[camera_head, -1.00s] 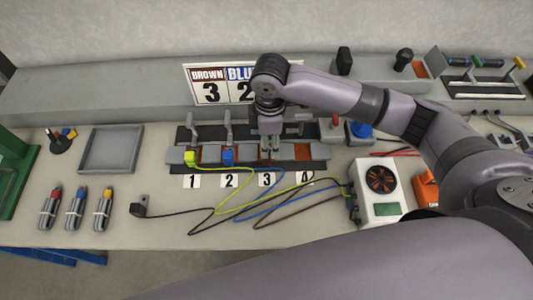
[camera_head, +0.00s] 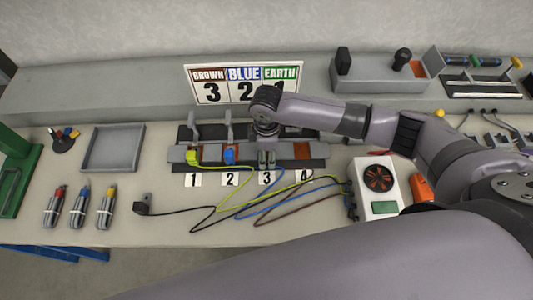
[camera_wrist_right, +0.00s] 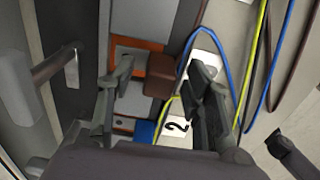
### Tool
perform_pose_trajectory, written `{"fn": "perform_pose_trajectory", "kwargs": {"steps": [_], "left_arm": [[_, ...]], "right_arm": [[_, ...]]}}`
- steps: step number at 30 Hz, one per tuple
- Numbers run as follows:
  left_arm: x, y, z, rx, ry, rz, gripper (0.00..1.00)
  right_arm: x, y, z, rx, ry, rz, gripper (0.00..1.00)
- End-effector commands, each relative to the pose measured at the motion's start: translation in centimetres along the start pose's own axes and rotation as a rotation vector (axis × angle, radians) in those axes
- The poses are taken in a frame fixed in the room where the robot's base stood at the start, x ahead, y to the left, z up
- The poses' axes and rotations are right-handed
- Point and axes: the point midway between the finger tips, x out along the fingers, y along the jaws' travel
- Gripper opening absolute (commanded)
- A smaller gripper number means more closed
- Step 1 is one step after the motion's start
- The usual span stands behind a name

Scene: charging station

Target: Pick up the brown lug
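In the right wrist view the brown lug (camera_wrist_right: 160,72) sits on the terminal rail, with a brown cable leading from it. My right gripper (camera_wrist_right: 165,75) is open, with one finger on each side of the lug; I cannot tell whether either finger touches it. In the head view my right gripper (camera_head: 266,162) points down over the rail above card 3 and hides the brown lug. My left gripper is not in view.
A blue lug (camera_head: 229,155) and a yellow-green lug (camera_head: 193,156) sit on the rail (camera_head: 318,166) to the left. Upright levers (camera_head: 228,128) stand behind them. Loose cables (camera_head: 262,200) run to the charger box (camera_head: 378,182). A sign (camera_head: 244,85) stands behind.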

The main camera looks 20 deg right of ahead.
Motion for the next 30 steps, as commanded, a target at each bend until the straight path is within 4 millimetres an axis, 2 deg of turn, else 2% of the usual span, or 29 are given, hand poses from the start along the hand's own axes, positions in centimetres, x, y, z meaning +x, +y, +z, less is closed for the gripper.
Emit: {"fn": "perform_pose_trajectory", "kwargs": {"steps": [2,19,30], "left_arm": [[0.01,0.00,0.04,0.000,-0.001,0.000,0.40],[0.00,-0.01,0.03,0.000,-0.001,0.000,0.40],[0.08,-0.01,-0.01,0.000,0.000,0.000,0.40]], "right_arm": [[-0.02,0.00,-0.01,0.000,0.000,0.000,0.40],[-0.05,0.01,0.00,0.000,0.000,0.000,0.02],[-0.59,0.06,-0.03,0.000,0.002,0.001,0.01]]}}
